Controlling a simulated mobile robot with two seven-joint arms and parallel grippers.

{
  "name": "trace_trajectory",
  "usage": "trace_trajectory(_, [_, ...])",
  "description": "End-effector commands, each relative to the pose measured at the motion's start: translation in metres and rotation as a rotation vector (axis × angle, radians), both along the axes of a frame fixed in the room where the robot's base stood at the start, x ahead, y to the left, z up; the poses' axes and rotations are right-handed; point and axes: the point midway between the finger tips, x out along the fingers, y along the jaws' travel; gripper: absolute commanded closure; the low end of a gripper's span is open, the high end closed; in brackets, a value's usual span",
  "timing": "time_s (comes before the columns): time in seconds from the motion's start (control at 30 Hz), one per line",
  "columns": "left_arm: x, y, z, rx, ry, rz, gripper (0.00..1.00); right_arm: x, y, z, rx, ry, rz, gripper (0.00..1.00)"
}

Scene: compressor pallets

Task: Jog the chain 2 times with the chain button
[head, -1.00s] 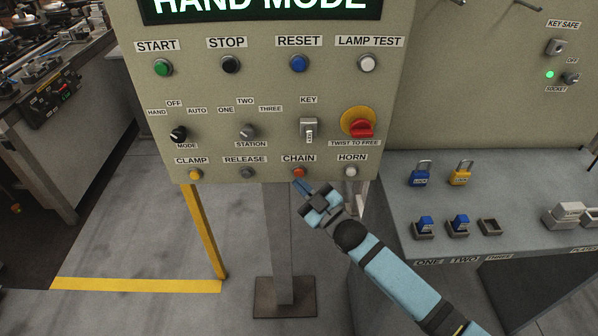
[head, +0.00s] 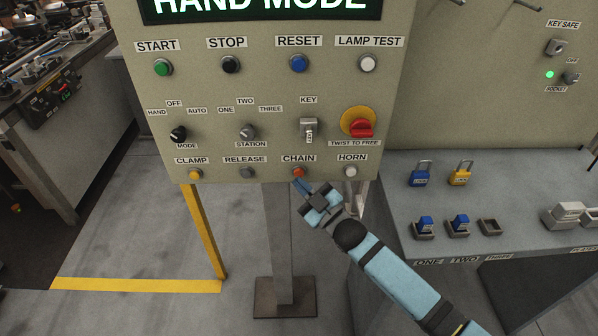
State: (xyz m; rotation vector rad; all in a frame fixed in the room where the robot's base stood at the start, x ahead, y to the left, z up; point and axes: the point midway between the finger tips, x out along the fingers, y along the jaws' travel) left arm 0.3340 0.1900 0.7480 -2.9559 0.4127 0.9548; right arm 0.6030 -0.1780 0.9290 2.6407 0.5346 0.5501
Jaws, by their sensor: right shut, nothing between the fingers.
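The chain button (head: 298,172) is a small orange-red button in the bottom row of the control panel (head: 205,85), under a CHAIN label. The display at the panel's top reads HAND MODE. My right gripper (head: 301,187) is shut and empty, with its tips just below the chain button. I cannot tell whether the tips touch the button or the panel's lower edge. My left gripper is not in view.
Beside the chain button are the release button (head: 246,172) and the white horn button (head: 350,172). The red twist-to-free knob (head: 362,129) sits above right. A grey bench (head: 520,180) with padlocks (head: 459,173) stands at right. A yellow post (head: 206,235) stands below left.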

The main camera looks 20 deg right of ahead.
Motion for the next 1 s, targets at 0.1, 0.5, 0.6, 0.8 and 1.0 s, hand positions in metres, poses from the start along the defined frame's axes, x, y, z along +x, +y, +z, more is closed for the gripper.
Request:
trace_trajectory(0.1, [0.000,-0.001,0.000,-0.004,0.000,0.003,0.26,0.004,-0.001,0.001,-0.001,-0.001,0.000,1.00])
trace_trajectory(0.5, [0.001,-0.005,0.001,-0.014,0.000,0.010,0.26,0.007,-0.002,0.000,0.000,0.000,0.000,1.00])
trace_trajectory(0.6, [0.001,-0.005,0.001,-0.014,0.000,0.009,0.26,0.008,-0.002,0.000,0.000,0.000,0.000,1.00])
trace_trajectory(0.8, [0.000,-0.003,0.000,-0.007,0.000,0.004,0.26,0.010,-0.003,0.000,0.000,0.000,0.000,1.00])
trace_trajectory(1.0, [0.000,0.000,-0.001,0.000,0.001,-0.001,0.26,0.012,-0.004,0.000,0.000,0.000,0.000,1.00])
